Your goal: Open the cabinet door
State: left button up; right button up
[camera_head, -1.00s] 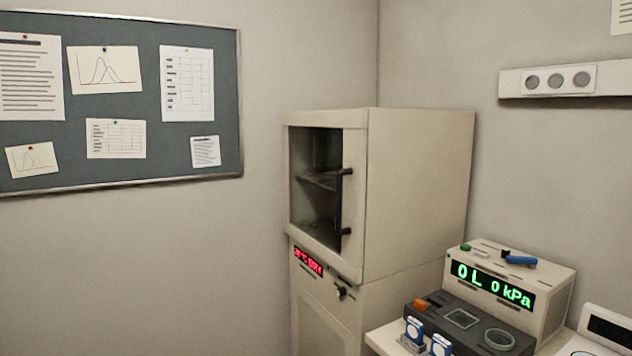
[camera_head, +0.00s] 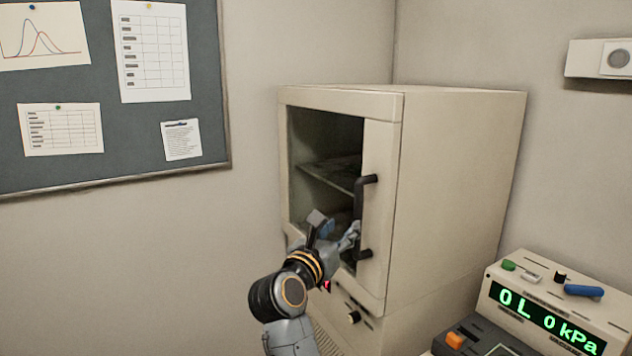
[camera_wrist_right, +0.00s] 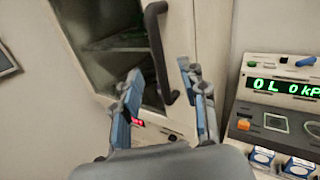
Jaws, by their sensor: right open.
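The cream cabinet (camera_head: 455,170) stands in the corner with its glass-fronted door (camera_head: 382,150) shut. A dark vertical bar handle (camera_head: 359,210) is on the right side of the door; it also shows in the right wrist view (camera_wrist_right: 157,50). My right gripper (camera_head: 335,228) is in front of the door at the lower part of the handle. In the right wrist view my right gripper (camera_wrist_right: 157,78) is open, with the handle's lower end appearing between its two fingers. Whether the fingers touch the handle cannot be told. My left gripper is not in view.
An instrument box with a green display (camera_head: 545,315) stands right of the cabinet. A dark panel with an orange button (camera_head: 455,340) is in front of it. A small knob (camera_head: 354,317) sits below the door. A notice board (camera_head: 215,90) hangs on the left wall.

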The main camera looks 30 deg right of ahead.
jog(key=r, duration=0.2)
jog(key=p, duration=0.3)
send_near(358, 199)
jog(key=x, duration=0.3)
jog(key=shift+m+y, duration=0.3)
jog(key=shift+m, duration=0.1)
jog(key=p+x, duration=0.2)
jog(key=x, duration=0.5)
jog(key=shift+d+r, duration=0.1)
jog(key=shift+r, duration=0.1)
jog(key=shift+w+d, duration=0.2)
jog(key=shift+d, duration=0.05)
jog(key=shift+w+d+f, duration=0.1)
jog(key=shift+f, duration=0.05)
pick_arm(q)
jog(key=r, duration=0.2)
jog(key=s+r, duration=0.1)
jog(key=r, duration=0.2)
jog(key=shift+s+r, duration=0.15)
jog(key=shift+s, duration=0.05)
pick_arm(e)
grip_shut()
